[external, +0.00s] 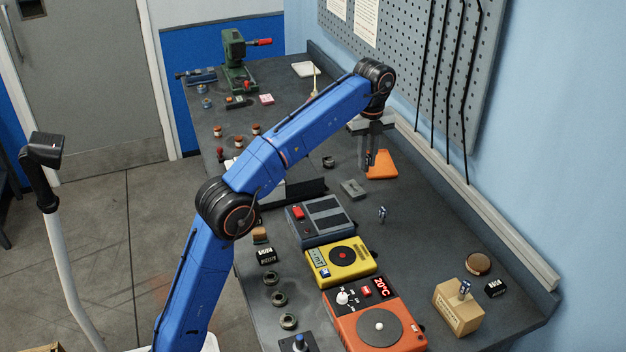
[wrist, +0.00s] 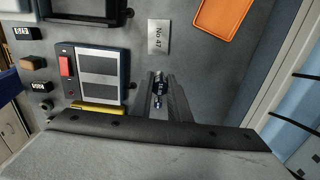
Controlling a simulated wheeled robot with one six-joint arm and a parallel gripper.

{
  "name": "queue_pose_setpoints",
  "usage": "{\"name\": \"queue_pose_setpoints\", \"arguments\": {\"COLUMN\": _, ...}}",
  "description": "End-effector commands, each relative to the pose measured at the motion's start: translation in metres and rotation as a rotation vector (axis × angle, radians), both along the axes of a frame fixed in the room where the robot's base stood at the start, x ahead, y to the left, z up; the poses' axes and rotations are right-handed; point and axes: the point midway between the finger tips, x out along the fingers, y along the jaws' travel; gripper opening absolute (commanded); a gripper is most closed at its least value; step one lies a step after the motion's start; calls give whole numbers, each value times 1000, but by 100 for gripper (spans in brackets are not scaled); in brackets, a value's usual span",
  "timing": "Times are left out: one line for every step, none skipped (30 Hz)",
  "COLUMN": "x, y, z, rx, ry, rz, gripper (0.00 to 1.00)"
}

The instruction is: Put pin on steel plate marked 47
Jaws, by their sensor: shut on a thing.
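My gripper (external: 367,165) is shut on a small dark metallic pin (wrist: 158,88) and holds it above the bench. The pin shows between the fingers in the wrist view; in the external view it is too small to make out well. The steel plate (wrist: 159,37) is a small flat grey rectangle marked "No 47", lying bare on the bench. It also shows in the external view (external: 353,189), below and in front of my gripper. The plate and the pin are apart.
An orange tray (external: 381,164) lies beside the plate, toward the wall. A grey device with a red switch (external: 320,218) stands near the plate. Another small metallic piece (external: 382,213) stands on the bench. A yellow device (external: 341,262) and an orange hotplate (external: 373,317) are nearer.

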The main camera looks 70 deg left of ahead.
Motion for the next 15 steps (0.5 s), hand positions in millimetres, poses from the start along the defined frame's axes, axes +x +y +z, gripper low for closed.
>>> {"name": "queue_pose_setpoints", "arguments": {"x": -3, "y": 16, "z": 1, "rx": 0, "ry": -1, "rz": 7, "gripper": 0}}
{"name": "queue_pose_setpoints", "arguments": {"x": -4, "y": 23, "z": 1, "rx": 0, "ry": -1, "rz": 8, "gripper": 0}}
{"name": "queue_pose_setpoints", "arguments": {"x": -5, "y": 30, "z": 1, "rx": 0, "ry": -1, "rz": 8, "gripper": 0}}
{"name": "queue_pose_setpoints", "arguments": {"x": -7, "y": 36, "z": 1, "rx": 0, "ry": -1, "rz": 9, "gripper": 0}}
{"name": "queue_pose_setpoints", "arguments": {"x": -8, "y": 40, "z": 1, "rx": 0, "ry": -1, "rz": 10, "gripper": 0}}
{"name": "queue_pose_setpoints", "arguments": {"x": -9, "y": 45, "z": 2, "rx": 0, "ry": -1, "rz": 11, "gripper": 0}}
{"name": "queue_pose_setpoints", "arguments": {"x": -9, "y": 48, "z": 2, "rx": 0, "ry": -1, "rz": 10, "gripper": 0}}
{"name": "queue_pose_setpoints", "arguments": {"x": -10, "y": 50, "z": 1, "rx": 0, "ry": -1, "rz": 10, "gripper": 0}}
{"name": "queue_pose_setpoints", "arguments": {"x": -10, "y": 52, "z": 0, "rx": 0, "ry": 0, "rz": 10, "gripper": 0}}
{"name": "queue_pose_setpoints", "arguments": {"x": -11, "y": 53, "z": -2, "rx": 0, "ry": 0, "rz": 10, "gripper": 0}}
{"name": "queue_pose_setpoints", "arguments": {"x": -11, "y": 53, "z": -5, "rx": -1, "ry": 1, "rz": 10, "gripper": 0}}
{"name": "queue_pose_setpoints", "arguments": {"x": -11, "y": 54, "z": -9, "rx": 0, "ry": 1, "rz": 10, "gripper": 0}}
{"name": "queue_pose_setpoints", "arguments": {"x": -12, "y": 53, "z": -13, "rx": -1, "ry": 1, "rz": 9, "gripper": 0}}
{"name": "queue_pose_setpoints", "arguments": {"x": -12, "y": 53, "z": -18, "rx": -1, "ry": 1, "rz": 9, "gripper": 0}}
{"name": "queue_pose_setpoints", "arguments": {"x": -12, "y": 53, "z": -24, "rx": -1, "ry": 1, "rz": 9, "gripper": 0}}
